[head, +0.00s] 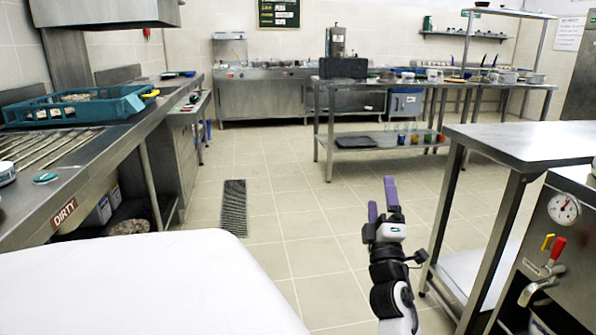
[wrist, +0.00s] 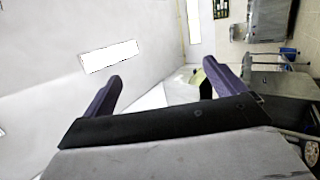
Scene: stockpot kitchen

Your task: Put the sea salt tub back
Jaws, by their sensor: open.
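My gripper (head: 381,200) is raised over the open floor in the head view, right of centre. Its purple fingers are apart with nothing between them. The wrist view also shows the gripper (wrist: 162,75) open and empty. I cannot pick out the sea salt tub for certain.
The left counter (head: 110,150) holds a blue crate (head: 75,108) and a teal disc (head: 45,178). A steel table (head: 520,140) stands at right, beside a machine with a gauge (head: 563,208). A far table (head: 345,84) carries several dishes.

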